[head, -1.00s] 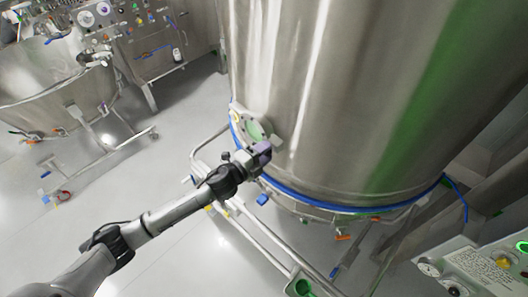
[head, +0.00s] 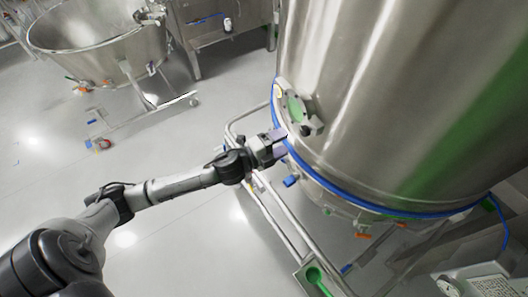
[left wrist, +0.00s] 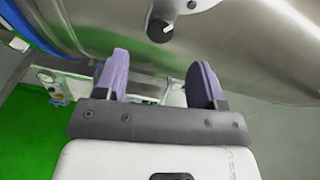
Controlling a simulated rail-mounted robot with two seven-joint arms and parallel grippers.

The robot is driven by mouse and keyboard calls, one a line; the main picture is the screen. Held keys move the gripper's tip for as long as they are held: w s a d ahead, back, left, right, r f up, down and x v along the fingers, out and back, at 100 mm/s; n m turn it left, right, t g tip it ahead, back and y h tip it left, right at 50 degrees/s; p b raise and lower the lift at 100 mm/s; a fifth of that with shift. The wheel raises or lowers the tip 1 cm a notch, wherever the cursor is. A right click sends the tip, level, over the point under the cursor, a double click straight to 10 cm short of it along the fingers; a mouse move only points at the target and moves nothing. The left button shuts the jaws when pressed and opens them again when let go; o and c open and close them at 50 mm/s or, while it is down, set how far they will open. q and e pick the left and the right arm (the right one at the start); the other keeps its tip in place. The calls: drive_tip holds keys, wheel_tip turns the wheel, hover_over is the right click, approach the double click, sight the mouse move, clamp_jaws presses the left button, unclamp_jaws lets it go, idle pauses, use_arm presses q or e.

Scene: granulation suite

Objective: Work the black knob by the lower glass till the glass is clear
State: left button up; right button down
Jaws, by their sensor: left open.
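The round lower glass (head: 295,108) sits in a metal flange low on the big steel vessel; it looks greenish, and whether it is clear is too small to tell. The black knob (head: 313,126) is at the flange's lower right. In the left wrist view the knob (left wrist: 160,28) shows at top centre, dark with a white mark. My left gripper (head: 280,143) is open and empty, below and left of the knob, apart from it. Its two purple pads (left wrist: 160,78) stand apart, with the knob beyond their tips. My right gripper is not in view.
A blue band (head: 335,187) rings the vessel's bottom edge. A tubular metal frame (head: 262,205) stands under it, close to my left arm. A steel bowl on a wheeled stand (head: 100,45) is at upper left. A control panel (head: 485,283) is at lower right.

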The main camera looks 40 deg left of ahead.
use_arm(q)
drive_tip(key=b+v, duration=0.1)
drive_tip(key=v, duration=0.5)
drive_tip(key=shift+s, duration=0.1)
idle(0.6)
